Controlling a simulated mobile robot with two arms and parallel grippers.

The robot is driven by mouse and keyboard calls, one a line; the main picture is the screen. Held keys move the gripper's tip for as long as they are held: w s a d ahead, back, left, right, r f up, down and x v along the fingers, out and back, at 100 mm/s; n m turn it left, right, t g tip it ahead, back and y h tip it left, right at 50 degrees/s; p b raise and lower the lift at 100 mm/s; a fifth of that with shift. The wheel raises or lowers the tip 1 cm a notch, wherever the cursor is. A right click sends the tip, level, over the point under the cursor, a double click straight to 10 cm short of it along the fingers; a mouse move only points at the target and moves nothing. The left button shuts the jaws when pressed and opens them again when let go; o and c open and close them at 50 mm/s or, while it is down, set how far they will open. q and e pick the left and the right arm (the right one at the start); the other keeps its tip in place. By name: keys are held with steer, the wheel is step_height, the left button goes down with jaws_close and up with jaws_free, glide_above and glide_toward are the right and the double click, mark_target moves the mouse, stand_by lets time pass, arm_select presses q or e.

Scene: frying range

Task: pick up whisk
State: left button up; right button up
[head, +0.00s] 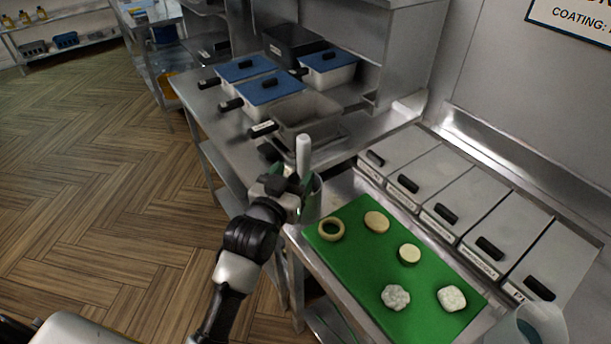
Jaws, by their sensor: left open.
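An upright pale handle (303,152), which looks like the whisk's, rises at the left end of the work counter. Its lower part is hidden behind my gripper, so I cannot see any wires. A grey-green container (313,198) stands just right of the gripper, and the handle seems to rise from it. My left gripper (287,187) is open beside the handle's lower part. I cannot tell whether it touches the handle. My right gripper is out of view.
Lidded bins (440,203) line the wall side. Blue-lidded pans (270,88) and an open grey pan (305,113) stand on the steel counter behind. A clear container (527,326) is at bottom right.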

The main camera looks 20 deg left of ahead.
mark_target(301, 166)
arm_select(q)
steer(key=shift+w, duration=0.45)
steer(key=w, duration=0.1)
steer(key=w+p, duration=0.1)
steer(key=w, duration=0.1)
steer(key=w+f, duration=0.1)
steer(key=shift+w+d+p, duration=0.2)
steer(key=shift+w+p, duration=0.2)
steer(key=shift+w, duration=0.25)
steer(key=shift+c, duration=0.2)
steer(key=c, duration=0.9)
steer(key=shift+c, duration=0.3)
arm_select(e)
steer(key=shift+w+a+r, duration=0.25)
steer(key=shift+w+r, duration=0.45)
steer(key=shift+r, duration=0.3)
